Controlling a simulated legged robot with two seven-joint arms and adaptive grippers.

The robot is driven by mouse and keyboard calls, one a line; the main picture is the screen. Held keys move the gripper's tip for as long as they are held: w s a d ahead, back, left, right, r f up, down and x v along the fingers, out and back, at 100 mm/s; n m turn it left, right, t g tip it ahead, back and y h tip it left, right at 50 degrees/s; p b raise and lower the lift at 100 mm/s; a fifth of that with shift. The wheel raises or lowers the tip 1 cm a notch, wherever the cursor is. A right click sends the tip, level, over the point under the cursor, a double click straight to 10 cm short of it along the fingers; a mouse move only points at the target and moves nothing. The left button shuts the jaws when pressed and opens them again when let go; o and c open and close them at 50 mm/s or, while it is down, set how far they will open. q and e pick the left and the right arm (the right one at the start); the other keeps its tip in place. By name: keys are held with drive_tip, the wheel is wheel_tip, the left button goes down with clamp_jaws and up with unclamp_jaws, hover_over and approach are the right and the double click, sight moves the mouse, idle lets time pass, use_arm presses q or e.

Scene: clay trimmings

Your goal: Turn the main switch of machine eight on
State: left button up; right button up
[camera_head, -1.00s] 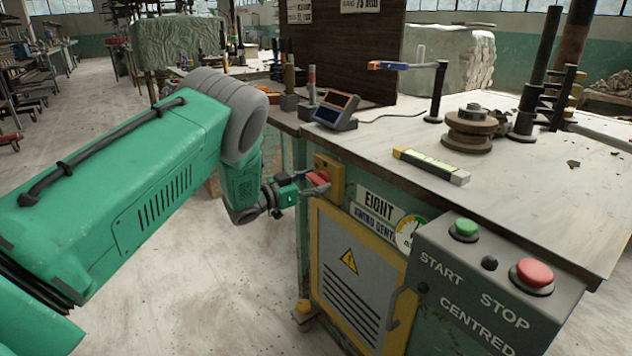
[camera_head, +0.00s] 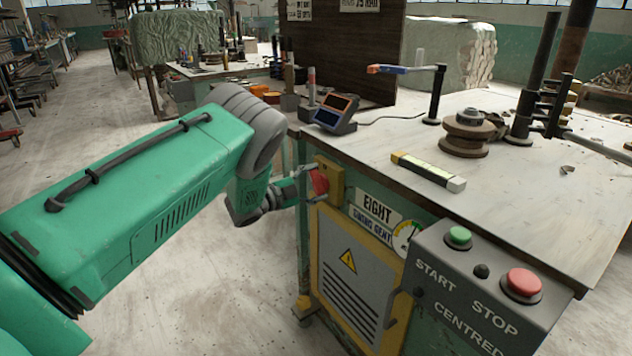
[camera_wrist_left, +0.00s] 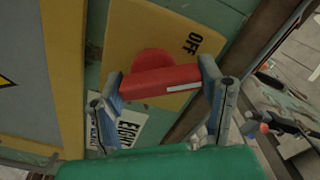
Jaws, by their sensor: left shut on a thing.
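The main switch is a red turning handle (camera_head: 319,181) on a yellow plate (camera_head: 336,174) at the machine's front left corner. The sign EIGHT (camera_head: 378,209) is to its right. My left gripper (camera_head: 307,183) is shut on the handle. In the left wrist view the red handle (camera_wrist_left: 160,82) lies between my two finger pads (camera_wrist_left: 162,92), with a white stripe near its right end. The word OFF (camera_wrist_left: 190,43) shows on the yellow plate (camera_wrist_left: 140,25), above and right of the handle. An ON mark is not visible. My right gripper is not in view.
A grey box with a green START button (camera_head: 458,237) and a red STOP button (camera_head: 523,284) is at the front right. A yellow-framed grey door (camera_head: 352,285) is below the switch. The worktop (camera_head: 540,215) carries several tools. The floor at left is open.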

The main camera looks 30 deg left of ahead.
use_arm(q)
drive_tip(key=m, duration=0.5)
drive_tip(key=shift+s+d+f, duration=0.15)
drive_tip(key=shift+f, duration=0.05)
drive_tip(key=shift+m, duration=0.8)
drive_tip(key=shift+s+d+f, duration=0.1)
drive_tip(key=shift+f, duration=0.1)
drive_tip(key=o, duration=1.2)
drive_tip(key=shift+c, duration=0.2)
drive_tip(key=shift+r, duration=0.15)
drive_tip(key=shift+r, duration=0.1)
drive_tip(key=shift+s, duration=0.15)
drive_tip(key=v, duration=1.1)
drive_tip(key=shift+s+a+f, duration=0.2)
drive_tip(key=shift+a+f, duration=0.05)
